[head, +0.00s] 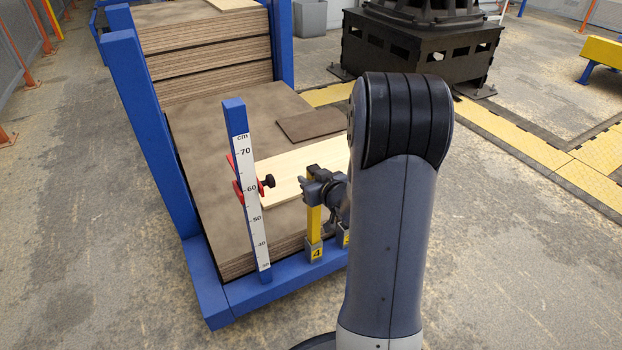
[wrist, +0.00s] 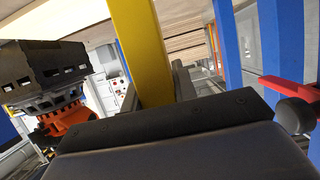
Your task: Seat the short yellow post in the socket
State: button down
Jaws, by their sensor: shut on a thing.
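The yellow post (head: 314,215) stands upright in the head view, its upper part at my gripper (head: 315,188). My gripper is shut on it. The post's lower end meets the top of a grey socket (head: 315,253) with a yellow label marked 4, on the blue frame's front rail. I cannot tell whether the end is inside the socket or just above it. In the wrist view the yellow post (wrist: 143,50) runs between the jaws and out of the top edge. The socket is not clear there.
A blue upright (head: 235,112) with a centimetre scale and a red slider (head: 238,190) with black knob stands just left. A second labelled socket (head: 346,238) is partly hidden by my arm. Brown boards (head: 220,120) and a pale board (head: 290,170) lie behind.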

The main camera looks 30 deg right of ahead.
jog(key=shift+f+b, duration=0.7)
jog(key=shift+f, duration=0.15)
jog(key=c, duration=1.1)
grip_release()
jog(key=shift+o, duration=0.2)
jog(key=p+v, duration=0.4)
jog(key=v, duration=0.6)
jog(key=shift+s, duration=0.4)
jog(key=shift+r, duration=0.1)
jog(key=r+b+x, duration=0.1)
jog(key=b+x, duration=0.2)
jog(key=x, duration=0.7)
jog(key=shift+w, duration=0.45)
